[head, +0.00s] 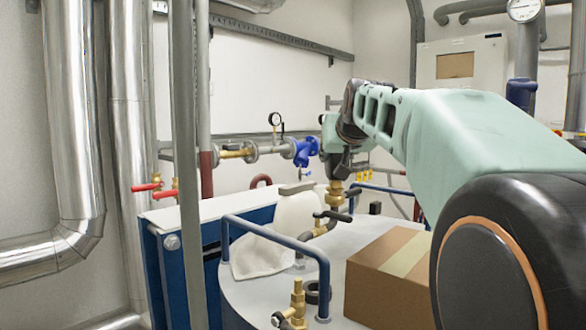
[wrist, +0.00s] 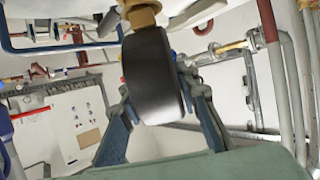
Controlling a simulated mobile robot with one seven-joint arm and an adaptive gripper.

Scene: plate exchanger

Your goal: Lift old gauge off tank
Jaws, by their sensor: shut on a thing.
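The old gauge (wrist: 152,70) shows in the wrist view as a black round body seen edge-on, between the two blue-grey fingers of my gripper (wrist: 157,88). My gripper is shut on it. A brass fitting (wrist: 142,16) meets the gauge at the picture's top. In the head view my gripper (head: 338,172) points down over a brass fitting (head: 335,195) above the grey tank (head: 245,292). The gauge is mostly hidden there. I cannot tell whether it is still joined to the tank's fitting.
A cardboard box (head: 390,277) lies on the tank top beside a blue handrail (head: 322,270). A white jug (head: 297,212) and a cloth (head: 258,257) are close to the left. A brass valve (head: 297,302) stands at the front. A grey upright pipe (head: 186,160) rises at left.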

